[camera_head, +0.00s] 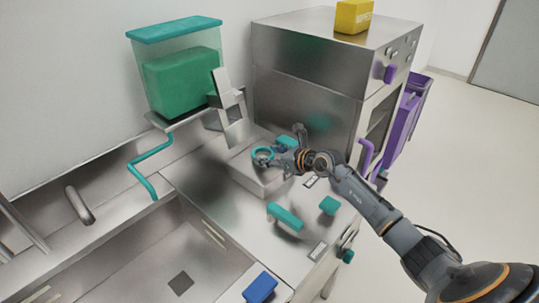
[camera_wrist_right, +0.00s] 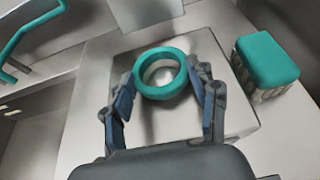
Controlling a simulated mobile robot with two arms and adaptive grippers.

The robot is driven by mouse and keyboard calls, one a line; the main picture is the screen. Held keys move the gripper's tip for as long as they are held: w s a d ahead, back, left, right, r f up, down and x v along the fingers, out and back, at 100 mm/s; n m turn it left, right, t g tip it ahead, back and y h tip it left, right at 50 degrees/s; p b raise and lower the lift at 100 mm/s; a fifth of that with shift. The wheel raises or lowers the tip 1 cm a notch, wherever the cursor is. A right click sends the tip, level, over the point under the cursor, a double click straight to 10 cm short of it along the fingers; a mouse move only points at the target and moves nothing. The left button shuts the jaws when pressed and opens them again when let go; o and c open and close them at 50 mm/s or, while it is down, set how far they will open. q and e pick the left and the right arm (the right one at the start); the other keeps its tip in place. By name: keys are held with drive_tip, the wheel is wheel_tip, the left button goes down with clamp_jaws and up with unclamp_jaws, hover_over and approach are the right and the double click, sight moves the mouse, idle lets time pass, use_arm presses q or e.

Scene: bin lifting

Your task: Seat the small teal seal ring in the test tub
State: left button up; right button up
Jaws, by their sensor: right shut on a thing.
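The small teal seal ring (camera_wrist_right: 160,73) is between the fingers of my right gripper (camera_wrist_right: 166,95) in the right wrist view, and the fingers are shut on it. The ring also shows in the head view (camera_head: 263,154), at the tip of my right gripper (camera_head: 274,158). Below it is a shallow square metal tub (camera_head: 262,186), which also shows in the right wrist view (camera_wrist_right: 225,120). The ring appears over the tub; I cannot tell whether it touches anything there. My left gripper is not in view.
A teal-topped block (camera_wrist_right: 266,60) stands right of the tub. Teal pieces (camera_head: 285,216) (camera_head: 328,205) and a blue block (camera_head: 260,287) lie nearer the front. A sink (camera_head: 170,260) is at lower left. A steel machine (camera_head: 310,90) and a teal-lidded container (camera_head: 180,75) stand behind.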

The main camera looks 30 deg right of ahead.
drive_tip(key=shift+f, duration=0.4)
idle(0.3)
drive_tip(key=o, duration=1)
drive_tip(key=v, duration=1.2)
drive_tip(key=shift+s, duration=0.1)
drive_tip(key=shift+f, duration=0.1)
